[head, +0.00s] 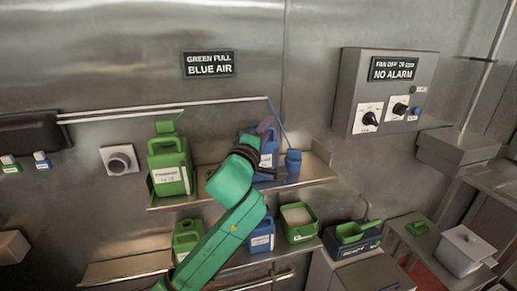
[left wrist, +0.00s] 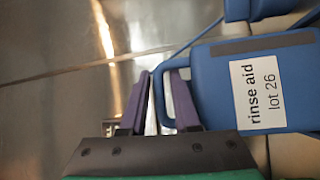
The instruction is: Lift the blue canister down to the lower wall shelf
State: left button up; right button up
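The blue canister (head: 271,147) stands on the upper wall shelf (head: 318,172), partly hidden behind my left arm. In the left wrist view the blue canister (left wrist: 218,85) fills the right side, with a white label reading "rinse aid lot 26". My left gripper (head: 266,124) is at its handle. In the left wrist view the purple fingers (left wrist: 160,88) stand on either side of the handle bar, one through the loop. A narrow bright gap shows between the other finger and the bar. The lower wall shelf (head: 125,266) runs below. My right gripper is not in view.
A green canister (head: 170,168) and a small blue bottle (head: 293,165) stand on the upper shelf. The lower shelf holds another green canister (head: 186,238), a blue container (head: 262,237) and an open green tub (head: 298,222). A control box (head: 385,92) hangs at right.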

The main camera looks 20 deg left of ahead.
pick_arm(q)
jog(key=shift+s, duration=0.1)
grip_shut()
dwell(1.2)
